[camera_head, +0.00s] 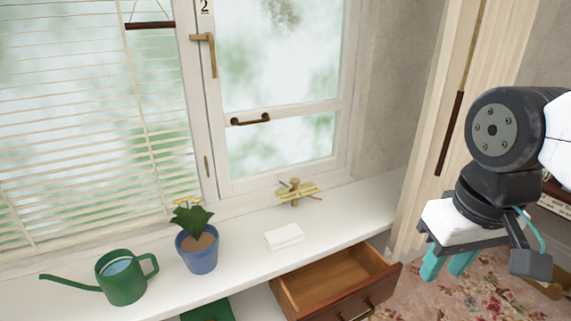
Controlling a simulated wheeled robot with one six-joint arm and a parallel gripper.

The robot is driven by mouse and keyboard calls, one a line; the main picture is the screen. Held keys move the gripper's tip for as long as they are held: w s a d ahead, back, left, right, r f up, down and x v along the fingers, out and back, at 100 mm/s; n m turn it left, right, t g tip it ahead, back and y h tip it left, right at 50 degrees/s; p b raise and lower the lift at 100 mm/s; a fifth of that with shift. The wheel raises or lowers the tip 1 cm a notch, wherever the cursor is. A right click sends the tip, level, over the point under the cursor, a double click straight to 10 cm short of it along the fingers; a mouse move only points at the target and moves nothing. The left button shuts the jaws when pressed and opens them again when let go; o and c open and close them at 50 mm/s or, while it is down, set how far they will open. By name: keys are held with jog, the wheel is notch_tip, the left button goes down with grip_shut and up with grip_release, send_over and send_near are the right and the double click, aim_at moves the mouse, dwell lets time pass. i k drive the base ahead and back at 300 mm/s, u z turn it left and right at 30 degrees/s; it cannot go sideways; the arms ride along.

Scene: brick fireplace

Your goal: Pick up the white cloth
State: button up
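The white cloth (284,236) looks like a small flat folded stack. It lies on the white windowsill (340,213), right of the potted plant and in front of a small brass-coloured object. My gripper (446,267) is at the right of the picture, well to the right of the cloth and apart from it. Its two teal fingers point down with a gap between them, and nothing shows between them. The lower fingertips are near the patterned floor in the picture.
A green watering can (122,280) and a blue pot (197,252) with a plant stand on the sill at the left. A brass-coloured object (295,191) is behind the cloth. An open wooden drawer (345,303) juts out below the sill. A curtain (426,130) hangs at the right.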

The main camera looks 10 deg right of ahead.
aim_at(280, 238)
jog(key=u, duration=2)
jog(key=i, duration=1.2)
jog(key=z, duration=2.9)
